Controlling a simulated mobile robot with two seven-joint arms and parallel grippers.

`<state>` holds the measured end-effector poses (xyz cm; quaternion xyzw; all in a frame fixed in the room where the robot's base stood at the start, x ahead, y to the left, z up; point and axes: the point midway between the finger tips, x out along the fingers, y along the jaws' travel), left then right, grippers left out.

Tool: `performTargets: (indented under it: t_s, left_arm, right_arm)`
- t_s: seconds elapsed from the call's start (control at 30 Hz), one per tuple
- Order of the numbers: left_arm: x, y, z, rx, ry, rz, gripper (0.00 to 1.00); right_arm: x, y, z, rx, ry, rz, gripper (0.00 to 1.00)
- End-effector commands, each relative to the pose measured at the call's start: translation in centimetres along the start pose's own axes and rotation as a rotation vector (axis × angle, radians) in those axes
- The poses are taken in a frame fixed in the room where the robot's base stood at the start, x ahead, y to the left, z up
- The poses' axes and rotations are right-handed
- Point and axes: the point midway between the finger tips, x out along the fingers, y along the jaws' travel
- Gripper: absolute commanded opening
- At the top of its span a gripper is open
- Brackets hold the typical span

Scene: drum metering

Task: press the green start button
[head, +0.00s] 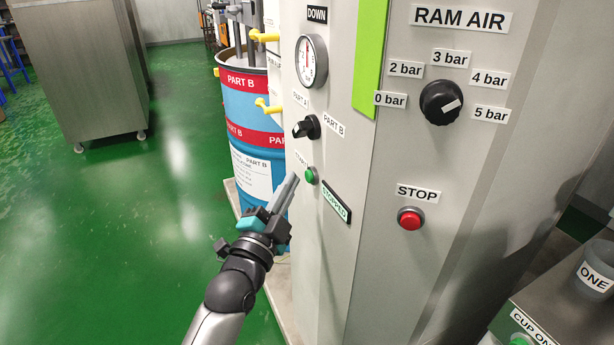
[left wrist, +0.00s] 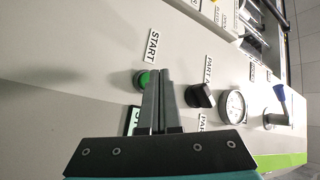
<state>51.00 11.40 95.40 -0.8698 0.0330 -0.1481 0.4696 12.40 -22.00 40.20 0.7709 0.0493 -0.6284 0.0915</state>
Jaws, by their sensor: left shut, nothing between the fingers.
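The green start button (head: 310,176) is on the left face of the grey cabinet, under a label partly hidden by its angle. In the left wrist view the green button (left wrist: 146,79) shows beside the START label (left wrist: 152,46). My left gripper (head: 293,178) is shut and empty, its fingertips close to the button at its left. In the left wrist view the fingertips (left wrist: 160,72) overlap the button's edge in the picture; I cannot tell whether they touch it. My right gripper is not in view.
A red STOP button (head: 411,218) and a black RAM AIR knob (head: 441,102) are on the cabinet's right face. A black selector (head: 306,127) and a gauge (head: 312,62) sit above the start button. A blue drum (head: 250,120) stands behind.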

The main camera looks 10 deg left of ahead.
Motion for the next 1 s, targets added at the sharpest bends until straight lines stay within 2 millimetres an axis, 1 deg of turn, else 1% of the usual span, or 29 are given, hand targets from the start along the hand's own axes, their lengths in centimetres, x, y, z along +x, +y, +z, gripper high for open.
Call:
performTargets:
  t_s: [0.67,0.73,1.0]
  left_arm:
    - [0.00,-0.01,0.00,0.000,0.000,0.000,0.00]
    - [0.02,0.00,-0.01,0.000,0.000,0.000,0.00]
    - [0.57,0.34,-0.45,-0.002,0.000,0.000,0.00]
  right_arm:
    - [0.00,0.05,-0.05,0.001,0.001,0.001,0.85]
    - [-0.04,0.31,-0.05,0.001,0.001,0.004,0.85]
    - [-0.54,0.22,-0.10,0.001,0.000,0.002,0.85]
